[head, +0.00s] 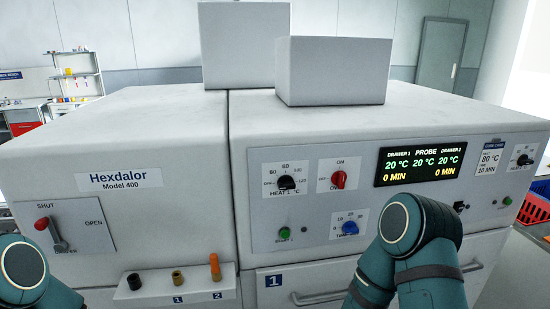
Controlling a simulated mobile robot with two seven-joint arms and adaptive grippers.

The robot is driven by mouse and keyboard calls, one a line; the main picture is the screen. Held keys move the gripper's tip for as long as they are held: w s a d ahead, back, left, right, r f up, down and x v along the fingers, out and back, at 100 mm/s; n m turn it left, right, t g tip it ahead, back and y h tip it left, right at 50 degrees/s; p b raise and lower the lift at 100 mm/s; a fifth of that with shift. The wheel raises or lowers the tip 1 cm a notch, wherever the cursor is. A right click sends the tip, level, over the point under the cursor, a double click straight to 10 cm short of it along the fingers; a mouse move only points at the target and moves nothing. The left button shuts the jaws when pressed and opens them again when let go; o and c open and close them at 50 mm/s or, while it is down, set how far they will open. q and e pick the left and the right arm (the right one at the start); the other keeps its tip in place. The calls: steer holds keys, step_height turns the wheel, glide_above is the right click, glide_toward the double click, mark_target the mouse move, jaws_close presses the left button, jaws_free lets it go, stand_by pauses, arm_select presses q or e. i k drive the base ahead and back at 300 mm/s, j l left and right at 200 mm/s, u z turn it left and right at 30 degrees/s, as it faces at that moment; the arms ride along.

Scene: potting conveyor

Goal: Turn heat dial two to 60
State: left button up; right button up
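A black dial (525,160) sits at the far right of the front panel, beside the drawer 2 side of the display. I take it as heat dial two; its scale and pointer are too small to read. The display (421,158) shows 20 °C for drawer 1, probe and drawer 2, and 0 MIN for both drawers. Another black dial (287,183), labelled HEAT 1, is on the left of the panel. Only links of my two arms show, at the bottom left and in front of the panel's right half. Both grippers are out of view.
A red ON/OFF knob (338,180), a blue time dial (350,228) and a green button (284,233) share the panel. A card (489,159) reads 80 °C, 10 MIN. A shut/open lever (58,236) and a small rack (178,290) are at left. A red crate (533,208) is at right.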

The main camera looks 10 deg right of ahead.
mark_target(524, 160)
steer(key=z, duration=1.25)
steer(key=i+l, duration=0.15)
steer(key=l, duration=0.25)
steer(key=i+l+u, duration=0.15)
steer(key=l, duration=0.2)
steer(key=i+l, duration=0.15)
steer(key=l, duration=0.25)
steer(key=i+l+u, duration=0.15)
steer(key=l, duration=0.25)
steer(key=i+l, duration=0.15)
steer(key=l, duration=0.25)
steer(key=i+l+u, duration=0.1)
steer(key=l, duration=0.3)
